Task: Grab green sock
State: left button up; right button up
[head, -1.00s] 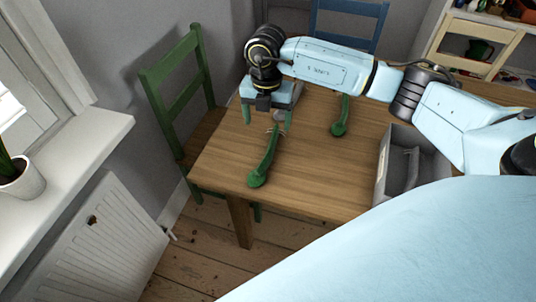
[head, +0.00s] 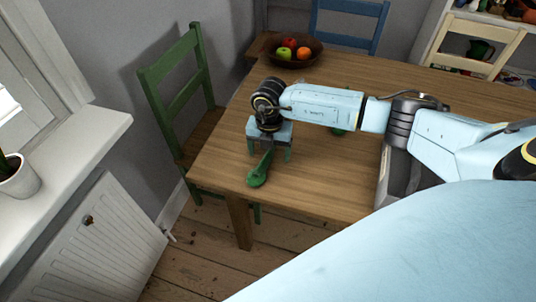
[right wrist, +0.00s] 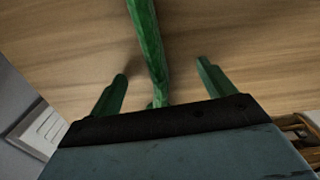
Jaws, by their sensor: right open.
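A green sock (head: 259,170) lies on the wooden table (head: 308,195) near its left edge. In the right wrist view the sock (right wrist: 149,45) runs between the two green fingers of my right gripper (right wrist: 162,80). The gripper is open, with a gap on both sides of the sock. In the head view my right gripper (head: 269,154) is over the sock's far part and hides it. A second green sock (head: 339,131) is mostly hidden behind my right arm. My left gripper is not in view.
A bowl (head: 267,47) of fruit stands at the table's far left corner. A grey box (head: 383,180) is on the table, partly hidden by my right arm. A green chair (head: 178,90) stands left of the table, a blue chair (head: 345,28) behind it.

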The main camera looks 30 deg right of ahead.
jog(key=c, duration=1.1)
jog(key=shift+o, duration=0.2)
jog(key=shift+r, duration=0.1)
